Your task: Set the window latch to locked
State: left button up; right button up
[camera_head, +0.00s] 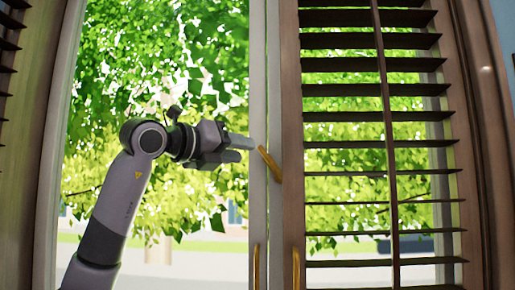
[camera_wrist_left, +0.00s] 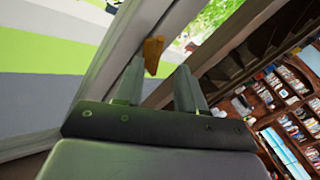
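The window latch (camera_head: 270,163) is a small gold-brown lever on the pale window frame (camera_head: 259,60), tilted, with its upper end leaning left in the head view. In the left wrist view the latch (camera_wrist_left: 153,54) lies just ahead of the fingertips, between their lines. My left gripper (camera_head: 242,148) comes in from the left, its fingertips close to the latch's upper end. It is open, with an empty gap between its fingers (camera_wrist_left: 160,84) in the wrist view. I cannot tell whether a finger touches the latch. My right gripper is out of view.
Two gold handles, one on the left (camera_head: 256,266) and one on the right (camera_head: 295,268), sit lower down by the middle frame. A slatted wooden shutter (camera_head: 380,130) covers the right side. Filled bookshelves (camera_wrist_left: 290,110) show at right in the wrist view.

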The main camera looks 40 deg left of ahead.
aim_at(262, 153)
pick_arm(q)
jog(key=w+p, duration=0.2)
jog(key=w, duration=0.5)
jog(key=shift+a, duration=0.15)
grip_shut()
